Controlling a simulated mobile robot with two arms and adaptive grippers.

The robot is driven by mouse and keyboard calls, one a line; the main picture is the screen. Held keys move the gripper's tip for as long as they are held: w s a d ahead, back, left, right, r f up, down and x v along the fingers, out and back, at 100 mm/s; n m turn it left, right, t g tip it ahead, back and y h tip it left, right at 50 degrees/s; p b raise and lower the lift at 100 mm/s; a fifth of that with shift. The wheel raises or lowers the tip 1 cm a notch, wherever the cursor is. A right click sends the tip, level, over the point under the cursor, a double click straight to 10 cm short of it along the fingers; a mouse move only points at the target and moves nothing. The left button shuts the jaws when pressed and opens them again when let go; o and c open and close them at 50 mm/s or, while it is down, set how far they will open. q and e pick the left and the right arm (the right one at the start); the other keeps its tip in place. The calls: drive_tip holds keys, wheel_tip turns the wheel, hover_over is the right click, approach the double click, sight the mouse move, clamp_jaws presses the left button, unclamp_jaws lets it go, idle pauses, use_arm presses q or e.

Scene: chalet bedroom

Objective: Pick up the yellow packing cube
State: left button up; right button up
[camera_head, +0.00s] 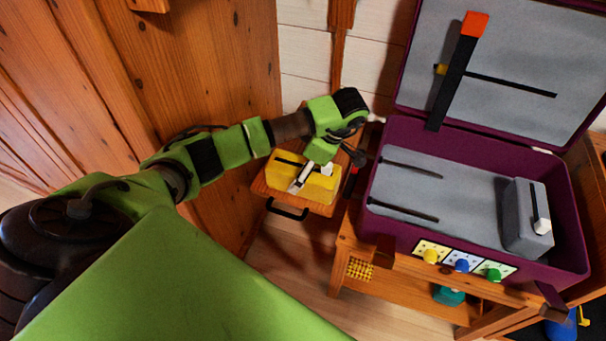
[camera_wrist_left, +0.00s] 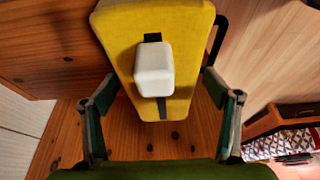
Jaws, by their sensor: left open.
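The yellow packing cube (camera_head: 318,188) lies on a small wooden stand (camera_head: 262,189) left of the suitcase. It has a black strap and a white block-shaped handle (camera_wrist_left: 154,69) on top. In the left wrist view the yellow cube (camera_wrist_left: 112,38) fills the upper middle. My left gripper (camera_head: 338,156) is over the stand, at the cube's far side, partly hiding it. In the wrist view its two fingers (camera_wrist_left: 162,110) are spread wide on either side of the cube's lower end, with nothing between them gripped. Contact cannot be told. My right gripper is not in view.
An open purple suitcase (camera_head: 480,245) stands on a wooden bench (camera_head: 405,298) at right, holding a grey packing cube (camera_head: 522,222) with a white handle. Yellow, blue and green knobs sit on its front. A wooden wall (camera_head: 200,60) is close behind my left arm.

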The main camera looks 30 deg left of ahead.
use_arm(q)
drive_tip(key=c, duration=1.4)
drive_tip(key=shift+o, duration=0.2)
